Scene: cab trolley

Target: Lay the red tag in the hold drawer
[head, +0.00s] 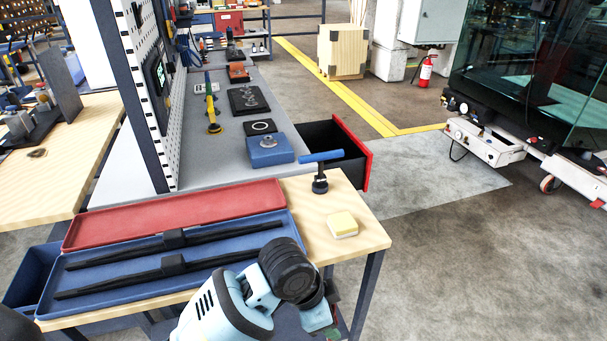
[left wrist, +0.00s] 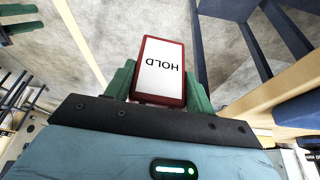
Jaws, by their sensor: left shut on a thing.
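The red tag (left wrist: 160,52), a red-framed plate with a white face reading HOLD, shows in the left wrist view. My left gripper (left wrist: 161,84) is shut on it, a green finger on either side. In the head view my left arm reaches over the front right part of the table, and the tag cannot be made out there. A drawer with a red front (head: 368,160) stands pulled out at the right side of the grey bench, its dark inside partly visible. I take it for the hold drawer, though no label is readable. My right gripper is not in view.
A blue box (head: 268,153) sits on the bench (head: 225,166) beside the drawer. Floor right of the drawer is clear.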

